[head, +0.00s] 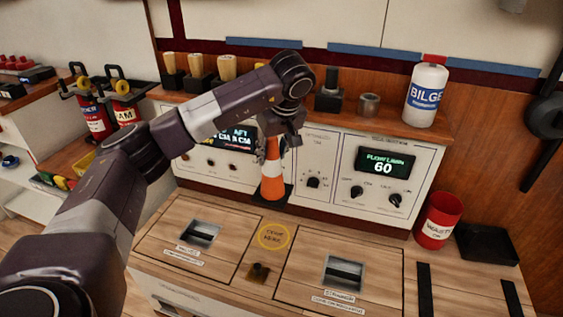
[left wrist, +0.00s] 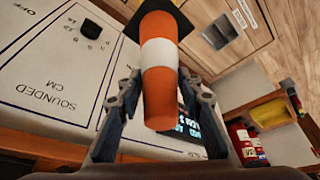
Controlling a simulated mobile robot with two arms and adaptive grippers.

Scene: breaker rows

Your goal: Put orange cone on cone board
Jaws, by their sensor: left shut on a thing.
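The orange cone (head: 272,187) has a white band and a black square base. My left gripper (head: 275,150) is shut on its upper part, and the cone hangs upright below it in front of the instrument panel. In the left wrist view the cone (left wrist: 160,65) sits between the two fingers (left wrist: 160,105), its base away from the palm. I cannot tell whether the base touches the counter. A yellow ring with small lettering (head: 273,236) marks the wooden counter top nearer to me than the cone; it may be the cone board. My right gripper is not in view.
The panel's flow display (head: 385,163) and knobs are close behind and right of the cone. A red bin (head: 438,220) and black tray (head: 486,243) stand at the right.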

